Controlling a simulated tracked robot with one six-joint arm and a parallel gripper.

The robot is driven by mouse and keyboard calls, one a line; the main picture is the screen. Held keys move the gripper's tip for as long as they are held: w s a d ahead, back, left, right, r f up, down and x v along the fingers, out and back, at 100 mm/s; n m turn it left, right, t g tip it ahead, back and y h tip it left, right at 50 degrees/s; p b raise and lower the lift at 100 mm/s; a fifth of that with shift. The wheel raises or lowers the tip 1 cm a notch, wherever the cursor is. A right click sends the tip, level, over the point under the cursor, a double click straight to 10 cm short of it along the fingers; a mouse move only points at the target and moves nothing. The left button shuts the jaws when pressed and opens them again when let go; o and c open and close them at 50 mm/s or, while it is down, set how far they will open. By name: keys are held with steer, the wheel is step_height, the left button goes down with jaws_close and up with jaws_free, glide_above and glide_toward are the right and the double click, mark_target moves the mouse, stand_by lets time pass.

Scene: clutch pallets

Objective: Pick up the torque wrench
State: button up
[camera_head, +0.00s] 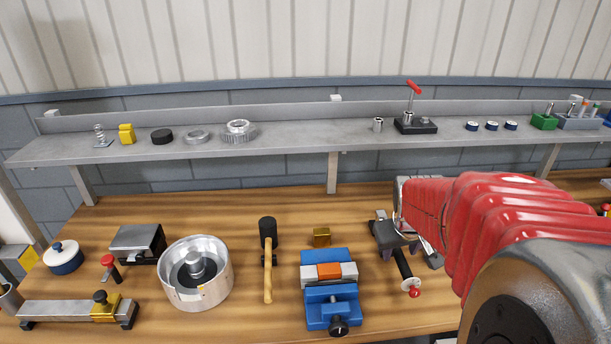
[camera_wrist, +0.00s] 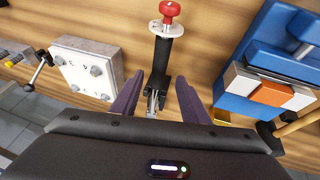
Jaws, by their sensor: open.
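The torque wrench (camera_head: 406,272) lies on the wooden bench under my gripper. It has a black handle, a white disc and a red knob at its near end. In the wrist view the torque wrench (camera_wrist: 162,52) runs from the red knob at the top down between my two dark purple fingers. My gripper (camera_head: 401,252) is open, with one finger on each side of the wrench; it also shows in the wrist view (camera_wrist: 160,92). A gap is visible on both sides. The wrench's far end is hidden by my gripper body.
A blue vise (camera_head: 332,306) with an orange block stands left of the wrench in the head view. A mallet (camera_head: 268,262) and a round metal housing (camera_head: 219,291) lie farther left. A light plate with bolts (camera_wrist: 88,66) lies on the wrench's other side. A shelf (camera_head: 290,146) runs behind.

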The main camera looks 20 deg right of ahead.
mark_target(399, 253)
stand_by(0.3)
steer(key=shift+x, duration=2.6)
steer(key=shift+d, duration=0.15)
steer(key=shift+c, duration=0.6)
jaws_close()
steer(key=shift+w+r, duration=0.1)
